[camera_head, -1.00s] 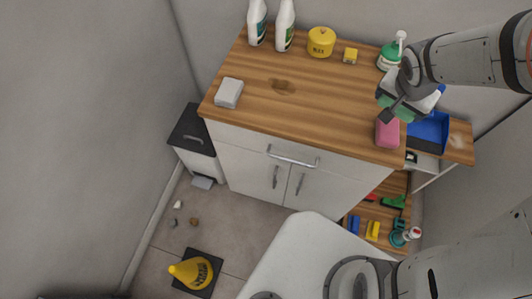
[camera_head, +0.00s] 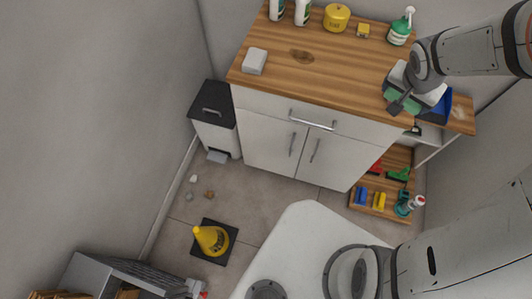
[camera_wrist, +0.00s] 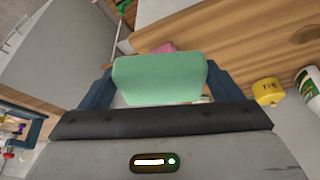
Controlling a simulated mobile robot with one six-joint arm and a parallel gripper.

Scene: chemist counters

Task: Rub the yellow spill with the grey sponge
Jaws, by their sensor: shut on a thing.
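A light grey block (camera_head: 254,61), which looks like the grey sponge, lies at the left end of the wooden counter (camera_head: 340,75). A brown stain (camera_head: 302,56) lies just to its right; I see no clearly yellow spill. My gripper (camera_head: 402,104) is at the counter's right front corner, well away from the grey block. It is shut on a green block (camera_wrist: 160,79), which looks like a sponge and fills the space between the fingers in the wrist view. A pink block (camera_wrist: 162,47) shows partly behind it there.
A blue tray (camera_head: 440,103) is right of my gripper. A yellow cone (camera_head: 211,239) is on the floor. The counter's middle is clear.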

